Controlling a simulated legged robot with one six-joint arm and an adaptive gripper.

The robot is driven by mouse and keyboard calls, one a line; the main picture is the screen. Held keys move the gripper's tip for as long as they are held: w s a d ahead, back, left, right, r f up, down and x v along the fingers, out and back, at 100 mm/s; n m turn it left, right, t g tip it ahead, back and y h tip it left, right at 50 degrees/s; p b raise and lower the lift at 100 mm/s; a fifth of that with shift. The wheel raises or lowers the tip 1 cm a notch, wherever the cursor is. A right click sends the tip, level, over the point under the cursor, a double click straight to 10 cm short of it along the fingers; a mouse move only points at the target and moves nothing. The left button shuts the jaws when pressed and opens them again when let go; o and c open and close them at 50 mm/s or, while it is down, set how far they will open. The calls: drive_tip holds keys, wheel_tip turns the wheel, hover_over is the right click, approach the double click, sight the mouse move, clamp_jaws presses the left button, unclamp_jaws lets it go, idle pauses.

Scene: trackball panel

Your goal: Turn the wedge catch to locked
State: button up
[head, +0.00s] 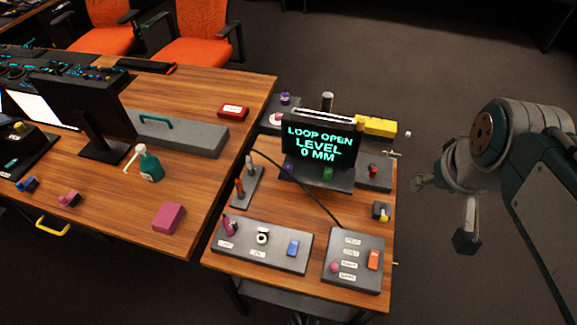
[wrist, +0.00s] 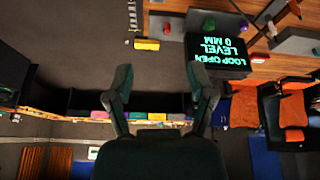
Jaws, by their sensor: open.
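The wooden side table (head: 300,205) carries several small control panels. I cannot tell for sure which control is the wedge catch. One candidate is a small dark block with a yellow and white piece (head: 381,211) at the table's right edge; its setting is too small to read. My gripper (head: 440,215) is open and empty in the air to the right of the table, apart from every control. In the wrist view my gripper (wrist: 162,75) has both fingers spread with nothing between them.
A black screen (head: 319,145) on the table reads "LOOP OPEN LEVEL 0 MM". Front panels hold a blue switch (head: 292,248) and an orange switch (head: 373,259). A yellow block (head: 376,126) stands behind. A black cable (head: 300,185) crosses the table. Floor right of it is clear.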

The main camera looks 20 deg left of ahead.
drive_tip(key=w+a+f+n+g, duration=0.2)
drive_tip(key=w+a+n, duration=0.1)
drive_tip(key=w+a, duration=0.55)
drive_tip(key=n+g, duration=0.3)
drive_tip(key=n, duration=0.4)
approach(289, 166)
drive_tip(key=shift+h, duration=0.3)
drive_tip(key=f, duration=1)
drive_tip(key=shift+s+a+f, duration=0.15)
drive_tip(key=shift+a, duration=0.2)
clamp_jaws()
